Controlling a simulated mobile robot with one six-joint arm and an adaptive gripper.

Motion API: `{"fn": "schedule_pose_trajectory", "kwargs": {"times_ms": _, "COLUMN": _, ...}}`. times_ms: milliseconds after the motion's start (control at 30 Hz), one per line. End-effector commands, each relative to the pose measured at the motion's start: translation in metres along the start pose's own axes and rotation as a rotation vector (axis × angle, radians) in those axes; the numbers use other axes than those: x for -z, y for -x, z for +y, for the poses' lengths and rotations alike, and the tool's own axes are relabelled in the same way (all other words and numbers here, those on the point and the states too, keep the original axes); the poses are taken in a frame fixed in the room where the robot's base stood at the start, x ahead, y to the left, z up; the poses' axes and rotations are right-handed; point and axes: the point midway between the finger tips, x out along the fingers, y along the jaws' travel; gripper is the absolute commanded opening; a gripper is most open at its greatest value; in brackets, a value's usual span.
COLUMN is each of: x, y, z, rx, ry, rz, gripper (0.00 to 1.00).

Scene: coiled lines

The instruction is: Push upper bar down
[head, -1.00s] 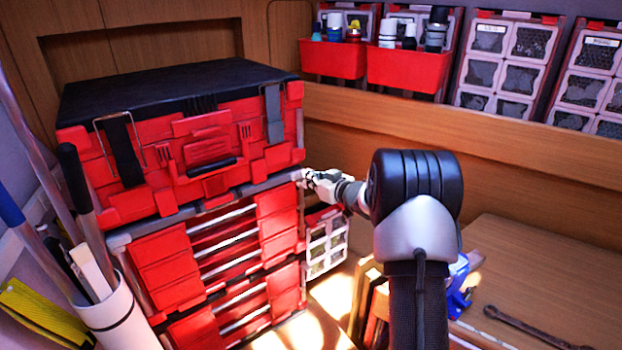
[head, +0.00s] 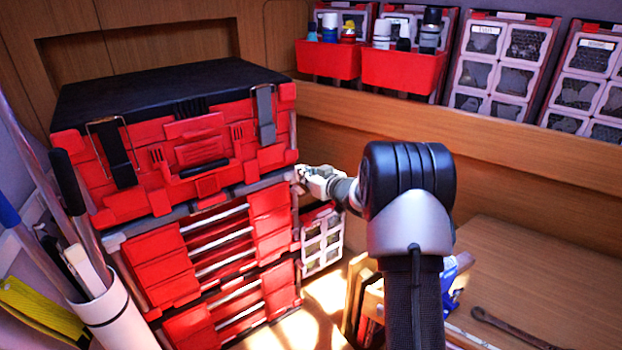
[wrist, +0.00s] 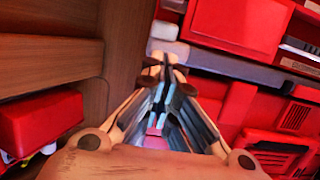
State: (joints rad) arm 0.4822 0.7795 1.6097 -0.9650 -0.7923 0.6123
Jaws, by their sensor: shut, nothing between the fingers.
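A grey horizontal bar (head: 200,205) runs along the front of the red drawer stack (head: 165,270), just under the red toolbox (head: 180,150); I take it as the upper bar. My gripper (head: 301,172) is at the right end of this bar, by the toolbox's lower right corner. In the wrist view my gripper (wrist: 163,65) is shut with nothing held, its tips close to the grey bar end (wrist: 168,32). I cannot tell whether the tips touch the bar.
A wooden wall and ledge (head: 450,140) with red bins (head: 405,70) stand behind and right of my arm. A small clear-fronted organizer (head: 322,240) is below my gripper. A white tube with poles (head: 115,315) stands at front left. A wrench (head: 510,328) lies on the bench.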

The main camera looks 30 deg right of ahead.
Motion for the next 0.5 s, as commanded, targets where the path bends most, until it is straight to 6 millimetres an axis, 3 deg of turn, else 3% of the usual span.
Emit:
{"fn": "schedule_pose_trajectory", "kwargs": {"times_ms": 33, "x": -0.004, "y": 0.018, "z": 0.006, "rx": -0.011, "ry": -0.007, "rz": -0.008, "gripper": 0.0}}
{"fn": "schedule_pose_trajectory", "kwargs": {"times_ms": 200, "x": -0.006, "y": 0.056, "z": 0.005, "rx": -0.009, "ry": -0.007, "rz": -0.007, "gripper": 0.0}}
{"fn": "schedule_pose_trajectory", "kwargs": {"times_ms": 500, "x": -0.006, "y": 0.093, "z": 0.005, "rx": -0.008, "ry": -0.005, "rz": -0.006, "gripper": 0.0}}
